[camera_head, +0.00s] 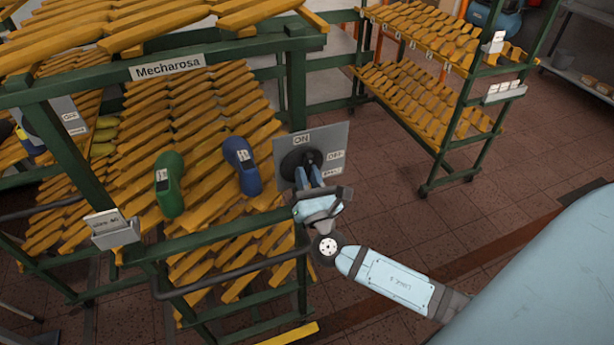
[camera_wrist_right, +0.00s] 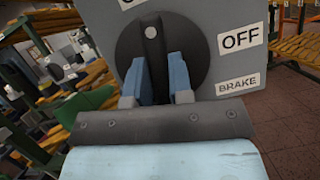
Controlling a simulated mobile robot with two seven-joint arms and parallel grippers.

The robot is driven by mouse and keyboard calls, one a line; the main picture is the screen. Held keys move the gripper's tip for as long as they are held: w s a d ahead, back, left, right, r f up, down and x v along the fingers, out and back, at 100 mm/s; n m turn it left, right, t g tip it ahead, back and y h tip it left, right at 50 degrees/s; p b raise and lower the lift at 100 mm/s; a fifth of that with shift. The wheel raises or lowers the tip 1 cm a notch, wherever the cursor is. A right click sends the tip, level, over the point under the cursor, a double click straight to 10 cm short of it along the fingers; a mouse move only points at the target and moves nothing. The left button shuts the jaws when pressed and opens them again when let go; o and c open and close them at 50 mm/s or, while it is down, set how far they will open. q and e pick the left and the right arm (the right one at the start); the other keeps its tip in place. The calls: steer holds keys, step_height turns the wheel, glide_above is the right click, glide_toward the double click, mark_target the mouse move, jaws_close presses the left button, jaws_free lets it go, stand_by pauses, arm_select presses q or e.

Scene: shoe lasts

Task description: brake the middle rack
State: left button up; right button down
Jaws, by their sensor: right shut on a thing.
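The middle rack (camera_head: 205,223), labelled Mecharosa, has green posts and yellow slats. A grey panel (camera_head: 334,142) on its right post carries a black round knob (camera_head: 293,170) and labels ON, OFF and BRAKE. The panel also shows in the right wrist view (camera_wrist_right: 205,15), with OFF and BRAKE readable. My right gripper (camera_head: 312,175) is shut on the knob's raised bar. In the right wrist view the blue fingers flank the bar of the knob (camera_wrist_right: 190,50), whose white dot points up, towards the partly cut-off ON label. My left gripper is not in view.
A green shoe last (camera_head: 169,185) and a blue one (camera_head: 242,166) lie on the rack's slats. Another rack (camera_head: 440,160) on wheels stands at the back right. A further panel (camera_head: 68,117) is at the left. Tiled floor (camera_head: 375,205) lies open between the racks.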

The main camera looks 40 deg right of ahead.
steer(key=shift+d+r+n+t+y, duration=0.15)
steer(key=shift+n+t+y, duration=0.15)
steer(key=shift+n+y, duration=0.75)
steer(key=shift+n, duration=0.55)
steer(key=c, duration=1)
jaws_free()
steer(key=shift+s+f, duration=0.3)
steer(key=shift+a+b+v, duration=0.1)
steer(key=shift+b+v, duration=1.1)
steer(key=shift+v, duration=2.1)
steer(key=shift+a+b+v, duration=0.15)
steer(key=shift+b+v, duration=1.05)
steer(key=shift+v, duration=2.05)
steer(key=shift+r, duration=0.15)
